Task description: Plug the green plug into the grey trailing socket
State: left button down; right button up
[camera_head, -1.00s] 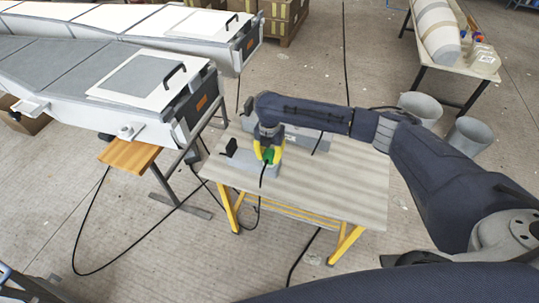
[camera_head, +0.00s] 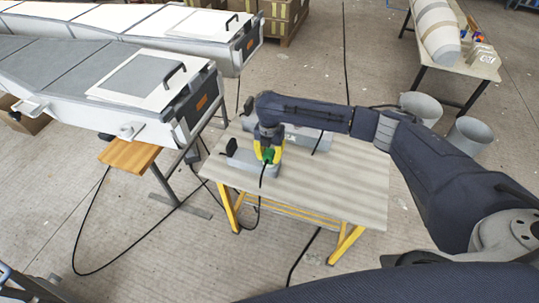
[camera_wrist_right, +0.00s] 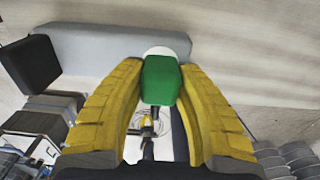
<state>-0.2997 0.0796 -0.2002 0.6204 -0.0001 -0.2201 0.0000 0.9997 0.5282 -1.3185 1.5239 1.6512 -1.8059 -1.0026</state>
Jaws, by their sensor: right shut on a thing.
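The green plug (camera_head: 268,156) is between the yellow fingers of my right gripper (camera_head: 267,153), over the near table. The right wrist view shows the green plug (camera_wrist_right: 160,80) between both fingertips, with a pale round face at its far end. The grey trailing socket (camera_head: 240,163) lies on the table under and left of the gripper. In the right wrist view the grey socket (camera_wrist_right: 100,42) runs behind the plug, which overlaps its right part. I cannot tell whether the plug is seated or only close against it. My left gripper is not in view.
A black block (camera_head: 231,146) stands at the socket's left end. A grey box (camera_head: 308,140) lies behind my right arm. The right side of the table (camera_head: 350,190) is clear. Dark cables hang off its front left. Large grey moulds (camera_head: 100,75) stand at the left.

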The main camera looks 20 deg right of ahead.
aim_at(269, 152)
jog(key=shift+f, duration=0.55)
dwell(0.8)
jog(key=o, duration=1.1)
jog(key=shift+r, duration=0.1)
notch_tip(269, 152, up, 12)
jog(key=shift+f, duration=0.1)
